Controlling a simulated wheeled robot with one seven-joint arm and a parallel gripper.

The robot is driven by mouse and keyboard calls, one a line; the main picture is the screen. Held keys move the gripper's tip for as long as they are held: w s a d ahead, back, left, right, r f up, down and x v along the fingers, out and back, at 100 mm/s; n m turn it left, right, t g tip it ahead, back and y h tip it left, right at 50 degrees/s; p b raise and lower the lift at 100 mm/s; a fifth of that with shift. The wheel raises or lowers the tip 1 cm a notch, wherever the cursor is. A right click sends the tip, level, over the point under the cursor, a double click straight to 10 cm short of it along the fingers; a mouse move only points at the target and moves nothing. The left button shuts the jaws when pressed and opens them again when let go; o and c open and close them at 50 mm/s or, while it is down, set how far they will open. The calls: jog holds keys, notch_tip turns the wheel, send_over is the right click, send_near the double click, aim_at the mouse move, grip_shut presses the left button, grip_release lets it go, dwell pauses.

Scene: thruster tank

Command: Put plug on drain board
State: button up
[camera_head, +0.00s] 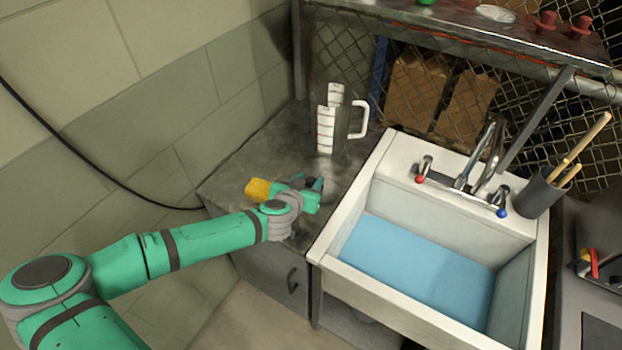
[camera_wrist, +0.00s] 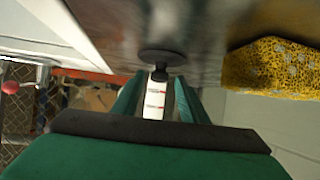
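The plug (camera_wrist: 160,58), a dark disc with a short stem, shows in the wrist view against the grey counter, just past my fingertips. Its stem lines up with the gap between them. My gripper (camera_wrist: 158,90) is open, its two green fingers apart with a gap showing between them. In the head view my gripper (camera_head: 317,184) is low over the grey counter (camera_head: 250,160) left of the sink. I cannot make out the plug there. No separate drain board stands out; this counter is the flat surface beside the sink.
A yellow sponge (camera_head: 258,189) lies left of my gripper and shows in the wrist view (camera_wrist: 270,68). A clear measuring jug (camera_head: 342,125) stands behind. The white sink (camera_head: 385,150) with blue water is at right. A tool cup (camera_head: 540,192) stands right of the faucet.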

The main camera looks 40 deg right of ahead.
jog(key=v, duration=1)
jog(key=shift+s, duration=0.15)
